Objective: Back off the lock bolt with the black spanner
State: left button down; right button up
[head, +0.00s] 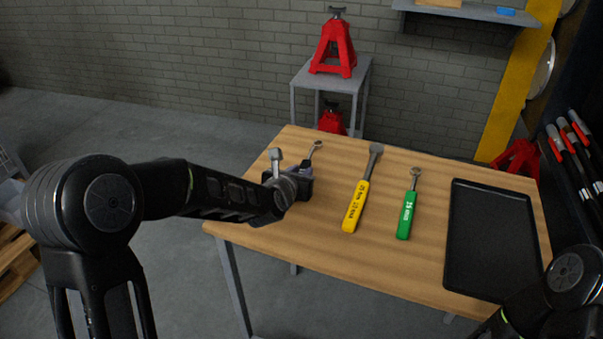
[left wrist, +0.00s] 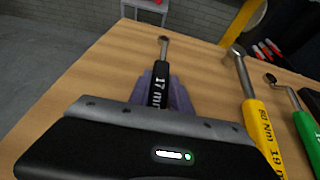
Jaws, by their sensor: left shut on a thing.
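The black spanner (left wrist: 159,88), marked 17 mm, has a dark handle and a metal ring end that points away from me. It also shows in the head view by its metal end (head: 315,147), over the left part of the table. My left gripper (left wrist: 162,92) is shut on its handle, with a finger on each side. In the head view the left gripper (head: 303,177) hides most of the handle. I cannot tell whether the spanner still touches the tabletop. The lock bolt is not in view. My right gripper is out of view; only part of my right arm shows at lower right.
On the wooden table (head: 290,246) lie a yellow-handled wrench (head: 356,205), a green-handled wrench (head: 406,214) and an empty black tray (head: 490,240). The table's front left is bare.

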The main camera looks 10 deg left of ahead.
pick_arm(q)
notch_tip(320, 180, up, 10)
jog(key=p, duration=0.2)
dwell(0.6)
jog(key=c, duration=1.7)
grip_release()
grip_shut()
